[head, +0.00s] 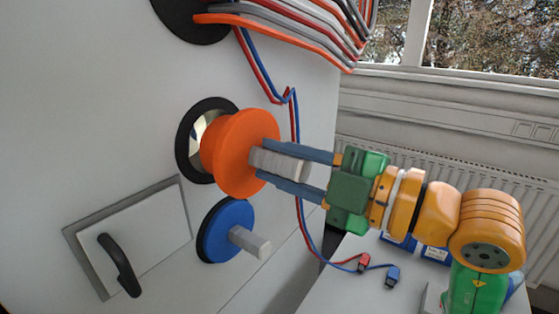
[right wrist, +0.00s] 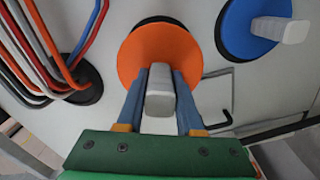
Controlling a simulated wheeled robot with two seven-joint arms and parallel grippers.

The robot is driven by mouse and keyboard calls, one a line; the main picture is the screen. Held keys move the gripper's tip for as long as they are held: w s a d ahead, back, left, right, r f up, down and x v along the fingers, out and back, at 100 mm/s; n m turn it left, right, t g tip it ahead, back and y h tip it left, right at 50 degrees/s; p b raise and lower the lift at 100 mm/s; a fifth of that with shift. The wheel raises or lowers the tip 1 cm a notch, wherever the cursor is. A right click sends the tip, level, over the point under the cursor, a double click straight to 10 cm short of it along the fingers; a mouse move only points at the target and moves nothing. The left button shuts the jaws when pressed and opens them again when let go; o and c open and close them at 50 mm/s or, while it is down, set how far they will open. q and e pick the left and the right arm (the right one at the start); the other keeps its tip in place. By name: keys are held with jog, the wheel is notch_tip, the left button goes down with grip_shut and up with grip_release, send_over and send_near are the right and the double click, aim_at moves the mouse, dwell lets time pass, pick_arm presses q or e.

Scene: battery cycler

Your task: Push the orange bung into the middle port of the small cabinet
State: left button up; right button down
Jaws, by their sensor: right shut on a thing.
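The orange bung (head: 232,140) has a round orange flange and a pale grey grip (head: 279,163). My right gripper (head: 264,166) is shut on this grip, with one finger on each side; the right wrist view also shows the orange bung (right wrist: 138,55) in its fingers. The bung is at the middle port (head: 186,152), a black ring on the white cabinet face (head: 130,130). The flange sits off to the right of the ring in the head view, and part of the opening shows at the left. How deep the bung's nose sits is hidden. My left gripper is out of view.
A blue bung (head: 226,230) with a grey grip sits in the port below. Several coloured cables (head: 290,32) leave the upper port. A red and blue cable pair hangs behind my right gripper. A hatch with a black handle (head: 119,265) is at lower left.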

aim_at(306, 172)
jog(key=shift+p+x, duration=0.85)
jog(key=shift+x, duration=2.35)
dwell(2.1)
jog(key=c, duration=0.8)
grip_release()
jog(key=o, duration=0.3)
jog(key=shift+s, duration=0.1)
jog(key=o, duration=0.5)
jog(key=shift+b+v, duration=0.45)
jog(key=shift+v, duration=2.15)
jog(key=shift+b+v, duration=0.3)
jog(key=shift+v, duration=2.65)
